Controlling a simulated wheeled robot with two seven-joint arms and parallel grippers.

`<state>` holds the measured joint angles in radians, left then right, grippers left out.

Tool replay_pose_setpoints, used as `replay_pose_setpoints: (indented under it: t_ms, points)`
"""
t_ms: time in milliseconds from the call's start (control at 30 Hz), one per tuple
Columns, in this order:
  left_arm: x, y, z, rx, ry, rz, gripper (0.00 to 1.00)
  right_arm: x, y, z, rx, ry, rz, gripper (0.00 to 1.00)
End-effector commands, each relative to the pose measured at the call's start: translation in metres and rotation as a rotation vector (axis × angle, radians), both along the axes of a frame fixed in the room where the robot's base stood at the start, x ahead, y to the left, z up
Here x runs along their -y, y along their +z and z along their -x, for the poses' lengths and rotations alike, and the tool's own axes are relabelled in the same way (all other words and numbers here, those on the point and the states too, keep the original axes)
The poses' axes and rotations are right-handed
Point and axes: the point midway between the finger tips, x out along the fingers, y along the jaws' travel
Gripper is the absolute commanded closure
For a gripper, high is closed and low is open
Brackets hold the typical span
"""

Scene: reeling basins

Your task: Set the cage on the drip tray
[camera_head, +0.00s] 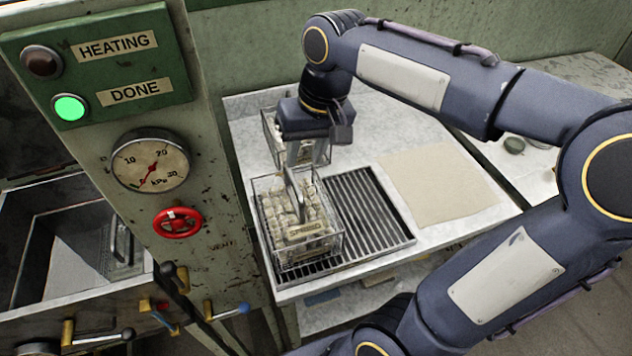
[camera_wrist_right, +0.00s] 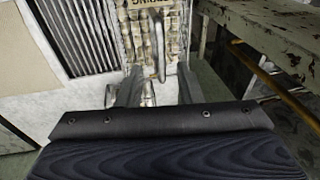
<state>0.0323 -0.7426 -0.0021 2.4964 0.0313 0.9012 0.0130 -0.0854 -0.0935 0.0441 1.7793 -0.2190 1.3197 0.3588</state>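My right gripper (camera_head: 298,163) is above the cage at the top of the handle. In the right wrist view its two fingers (camera_wrist_right: 158,92) are apart, with the cage (camera_wrist_right: 182,30) beyond them and the handle between them. They look open, with no clear contact on the handle. My left gripper is out of view.
A second wire cage (camera_head: 268,122) with pale contents stands behind on the counter. A beige cloth (camera_head: 440,185) lies right of the tray. At left is a panel with a lit green DONE lamp (camera_head: 70,107), gauge (camera_head: 150,163) and red valve wheel (camera_head: 178,222), beside an open basin (camera_head: 75,215).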

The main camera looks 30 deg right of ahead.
Motion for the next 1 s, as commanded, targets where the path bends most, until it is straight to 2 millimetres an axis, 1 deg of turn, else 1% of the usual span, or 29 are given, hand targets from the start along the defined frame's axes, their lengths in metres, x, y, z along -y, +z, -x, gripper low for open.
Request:
replay_pose_setpoints:
  t_ms: [33, 67, 100, 167, 200, 300, 400, 500, 567, 1000]
  points:
    - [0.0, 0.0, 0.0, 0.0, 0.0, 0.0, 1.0, 0.001, -0.005, 0.02, 0.034, 0.006, -0.022, 0.67]
    - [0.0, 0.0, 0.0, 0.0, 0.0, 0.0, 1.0, 0.001, -0.009, 0.032, 0.057, 0.013, -0.037, 0.67]
    - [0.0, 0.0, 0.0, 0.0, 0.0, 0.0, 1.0, -0.001, -0.016, 0.048, 0.092, 0.022, -0.057, 0.67]
    - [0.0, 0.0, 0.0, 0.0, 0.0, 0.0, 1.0, -0.006, -0.029, 0.071, 0.145, 0.035, -0.086, 0.67]
    - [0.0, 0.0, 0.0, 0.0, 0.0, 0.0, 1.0, -0.009, -0.037, 0.084, 0.18, 0.041, -0.103, 0.67]
    - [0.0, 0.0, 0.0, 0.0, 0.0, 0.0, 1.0, -0.019, -0.058, 0.111, 0.26, 0.05, -0.135, 0.67]
    - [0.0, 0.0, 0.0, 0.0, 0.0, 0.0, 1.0, -0.028, -0.075, 0.128, 0.316, 0.053, -0.152, 0.67]
    - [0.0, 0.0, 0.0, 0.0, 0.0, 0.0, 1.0, -0.032, -0.083, 0.135, 0.344, 0.053, -0.159, 0.67]
    - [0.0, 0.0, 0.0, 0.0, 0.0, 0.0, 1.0, -0.033, -0.085, 0.136, 0.35, 0.054, -0.161, 0.67]
    - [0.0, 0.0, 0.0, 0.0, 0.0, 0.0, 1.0, -0.033, -0.085, 0.136, 0.348, 0.055, -0.16, 0.67]
